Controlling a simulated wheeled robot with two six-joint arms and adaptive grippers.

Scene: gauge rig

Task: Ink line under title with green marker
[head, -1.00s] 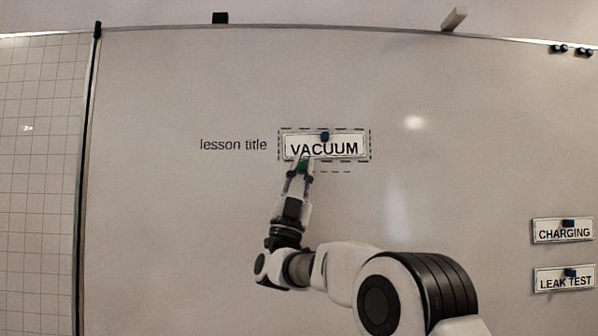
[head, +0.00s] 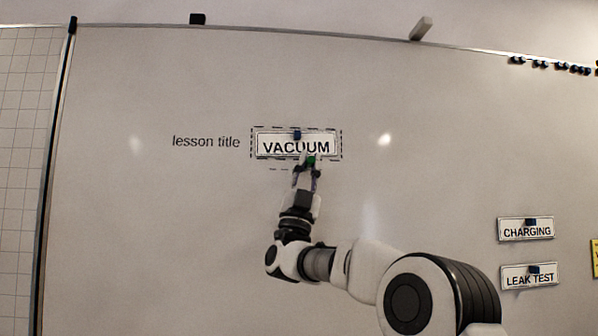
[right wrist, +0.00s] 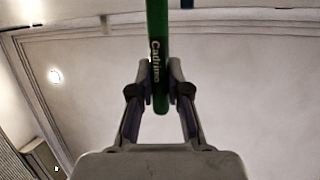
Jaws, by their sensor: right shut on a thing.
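My right gripper (head: 308,172) is shut on the green marker (head: 311,161), just below the VACUUM title card (head: 280,146). In the right wrist view the marker (right wrist: 158,35) stands between the two fingertips (right wrist: 158,82), with lettering on its barrel. A short dashed line (head: 279,169) shows below the card, left of the gripper; the rest of it is hidden by the gripper. I see no green ink on the visible dashes. Whether the marker tip touches the board is hidden. My left gripper is not in view.
The whiteboard (head: 140,230) has printed "lesson title" text (head: 206,142) left of the card. CHARGING (head: 526,232) and LEAK TEST (head: 529,280) cards hang at the right. Several dark magnets (head: 552,66) sit along the top right edge.

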